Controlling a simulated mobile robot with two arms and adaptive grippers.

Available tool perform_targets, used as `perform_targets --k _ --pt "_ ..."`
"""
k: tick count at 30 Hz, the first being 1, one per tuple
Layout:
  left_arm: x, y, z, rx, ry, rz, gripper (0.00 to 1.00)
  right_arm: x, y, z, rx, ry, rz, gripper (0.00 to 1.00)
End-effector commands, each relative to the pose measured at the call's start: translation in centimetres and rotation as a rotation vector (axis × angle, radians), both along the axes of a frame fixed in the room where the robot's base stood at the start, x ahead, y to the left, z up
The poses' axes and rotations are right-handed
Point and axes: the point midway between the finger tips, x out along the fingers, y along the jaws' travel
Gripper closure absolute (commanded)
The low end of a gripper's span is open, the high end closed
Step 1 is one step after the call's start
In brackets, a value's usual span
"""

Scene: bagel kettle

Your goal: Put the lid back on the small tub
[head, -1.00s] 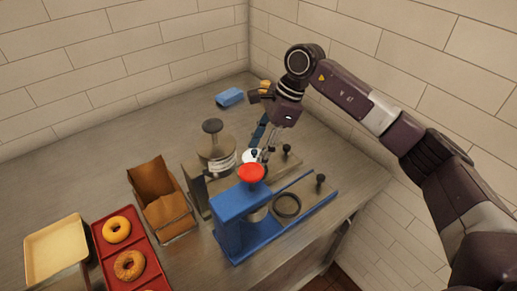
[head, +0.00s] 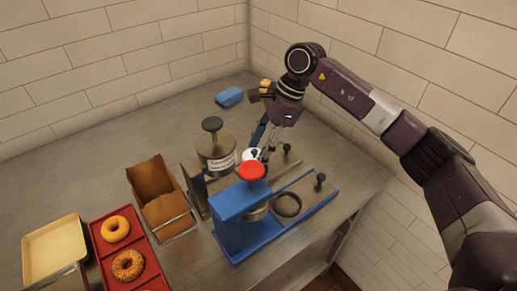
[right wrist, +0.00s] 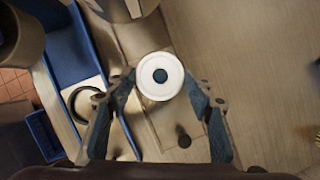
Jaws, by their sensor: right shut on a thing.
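The white round lid (right wrist: 160,77) with a dark knob in its middle lies between the two fingertips of my right gripper (right wrist: 160,84) in the right wrist view. My right gripper is shut on the lid. In the head view the lid (head: 250,155) shows as a small white disc behind the blue stand, beside my right gripper (head: 262,152). I cannot make out the small tub; anything under the lid is hidden by it and by the blue stand. My left gripper is not in view.
A blue stand with a red knob (head: 251,170) is in front of the lid. A labelled canister (head: 216,150) is left of it. A box (head: 160,200), a red tray (head: 101,246) with bagels and a yellow tray (head: 55,246) stand further left. A blue block (head: 229,97) lies at the back.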

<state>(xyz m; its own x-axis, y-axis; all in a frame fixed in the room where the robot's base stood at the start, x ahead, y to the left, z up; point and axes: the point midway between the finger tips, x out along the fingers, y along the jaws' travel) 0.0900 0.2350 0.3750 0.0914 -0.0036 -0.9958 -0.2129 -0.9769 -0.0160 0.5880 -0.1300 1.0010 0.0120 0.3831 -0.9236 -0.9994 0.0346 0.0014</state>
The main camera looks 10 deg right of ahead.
Motion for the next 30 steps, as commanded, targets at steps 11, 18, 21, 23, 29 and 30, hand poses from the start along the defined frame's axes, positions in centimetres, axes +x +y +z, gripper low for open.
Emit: perform_targets --k 11,18,21,23,29,30 --pt "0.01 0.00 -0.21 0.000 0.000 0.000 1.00 -0.01 -0.02 -0.04 0.000 0.000 0.000 0.60" --pt "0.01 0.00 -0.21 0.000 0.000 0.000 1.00 -0.01 -0.02 -0.04 0.000 0.000 0.000 0.39" --pt "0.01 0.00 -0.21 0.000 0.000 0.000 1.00 -0.01 0.00 -0.04 0.000 0.000 0.000 0.32" --pt "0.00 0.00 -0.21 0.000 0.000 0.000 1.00 -0.01 0.00 -0.04 0.000 0.000 0.000 0.32" --pt "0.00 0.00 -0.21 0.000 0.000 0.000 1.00 -0.01 0.00 -0.04 0.000 0.000 0.000 0.22" --pt "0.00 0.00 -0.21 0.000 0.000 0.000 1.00 -0.01 0.00 -0.04 0.000 0.000 0.000 0.17"
